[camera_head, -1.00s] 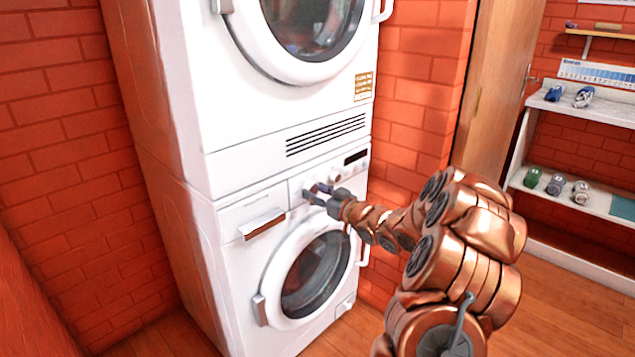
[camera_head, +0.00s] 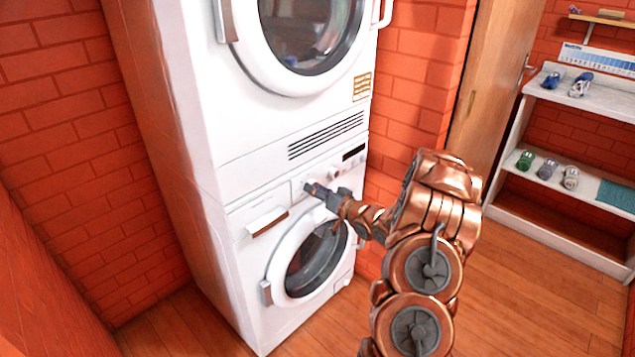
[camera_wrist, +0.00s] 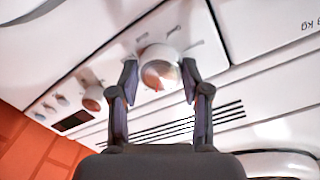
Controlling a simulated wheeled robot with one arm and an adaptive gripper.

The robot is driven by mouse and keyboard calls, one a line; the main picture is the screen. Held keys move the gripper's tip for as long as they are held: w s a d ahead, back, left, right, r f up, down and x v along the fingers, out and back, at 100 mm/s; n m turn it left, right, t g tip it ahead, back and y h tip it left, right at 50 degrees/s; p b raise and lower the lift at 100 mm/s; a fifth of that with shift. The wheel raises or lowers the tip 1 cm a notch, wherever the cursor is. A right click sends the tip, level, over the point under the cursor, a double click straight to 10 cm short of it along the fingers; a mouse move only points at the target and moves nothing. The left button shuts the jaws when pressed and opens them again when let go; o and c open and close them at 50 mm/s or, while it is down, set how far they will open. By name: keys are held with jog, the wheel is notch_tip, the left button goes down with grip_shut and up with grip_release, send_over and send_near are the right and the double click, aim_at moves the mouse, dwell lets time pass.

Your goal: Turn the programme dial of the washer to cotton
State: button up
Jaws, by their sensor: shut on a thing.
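The lower machine is the white washer (camera_head: 232,250), with a control strip above its round door. In the wrist view, the round programme dial (camera_wrist: 160,67) sits between the two fingertips of my gripper (camera_wrist: 160,74), which are shut on its sides. Its face looks partly brownish and short marks surround it on the panel. I cannot read the labels, so its setting is unclear. In the head view my gripper (camera_head: 312,190) reaches the control strip from the right and hides most of the dial.
A smaller knob (camera_wrist: 91,97) and a dark display (camera_wrist: 75,122) share the panel. A second white machine (camera_head: 240,120) is stacked above the washer. The detergent drawer handle (camera_head: 268,222) is left of my gripper. Shelves (camera_head: 545,185) stand at the right; the floor between is clear.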

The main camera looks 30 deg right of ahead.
jog(key=shift+m+p, duration=0.4)
jog(key=o, duration=1.2)
jog(key=shift+c, duration=0.2)
jog(key=shift+s, duration=0.1)
jog(key=s+d, duration=0.2)
jog(key=s, duration=0.9)
jog(key=shift+s+r, duration=0.25)
jog(key=shift+s, duration=0.05)
jog(key=shift+d, duration=0.1)
